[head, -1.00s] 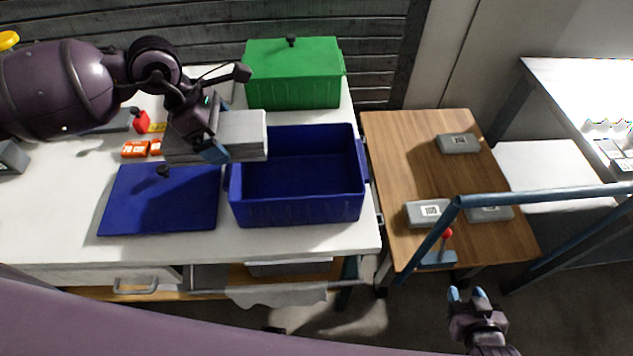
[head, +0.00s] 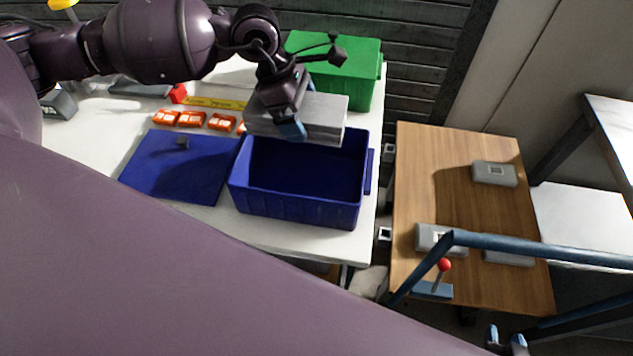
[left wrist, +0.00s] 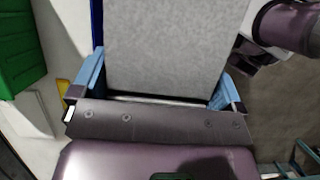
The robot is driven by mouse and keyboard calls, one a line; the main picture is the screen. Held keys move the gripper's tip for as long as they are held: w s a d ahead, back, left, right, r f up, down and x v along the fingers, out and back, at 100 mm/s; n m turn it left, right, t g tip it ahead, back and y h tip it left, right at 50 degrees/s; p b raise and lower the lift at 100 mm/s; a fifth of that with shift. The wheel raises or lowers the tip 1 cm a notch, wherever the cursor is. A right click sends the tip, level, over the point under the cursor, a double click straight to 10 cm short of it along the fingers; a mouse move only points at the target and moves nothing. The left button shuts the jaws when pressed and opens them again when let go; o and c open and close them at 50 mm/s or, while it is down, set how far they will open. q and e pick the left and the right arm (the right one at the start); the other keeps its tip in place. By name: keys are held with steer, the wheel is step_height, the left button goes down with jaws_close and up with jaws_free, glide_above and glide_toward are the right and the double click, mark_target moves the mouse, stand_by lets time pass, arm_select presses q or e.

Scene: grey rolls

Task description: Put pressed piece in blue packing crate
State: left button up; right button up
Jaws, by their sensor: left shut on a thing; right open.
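The pressed piece (head: 322,117) is a light grey block. My left gripper (head: 290,118) is shut on it and holds it above the back part of the blue packing crate (head: 297,206). In the left wrist view the piece (left wrist: 178,45) fills the space between the two blue fingers. The crate is open on top, and the part of its inside that shows looks empty; its back is hidden by the piece and gripper. A blue lid (head: 182,165) lies flat to the left of the crate. My right gripper (head: 507,338) is open and empty at the bottom right edge.
A closed green crate (head: 345,75) stands behind the blue one. Several orange packs (head: 192,119) and a yellow strip (head: 215,102) lie on the white table.

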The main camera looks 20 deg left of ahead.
mark_target(312, 185)
arm_select(q)
steer(key=shift+w+d, duration=0.1)
steer(key=shift+d, duration=0.05)
steer(key=shift+d+f, duration=0.1)
steer(key=shift+f, duration=0.1)
step_height(312, 185, down, 20)
steer(key=shift+r, duration=0.25)
steer(key=shift+f, duration=0.15)
steer(key=o, duration=0.6)
steer(key=shift+o, duration=0.2)
steer(key=shift+r, duration=0.2)
steer(key=v, duration=1.2)
steer(key=shift+f, duration=0.1)
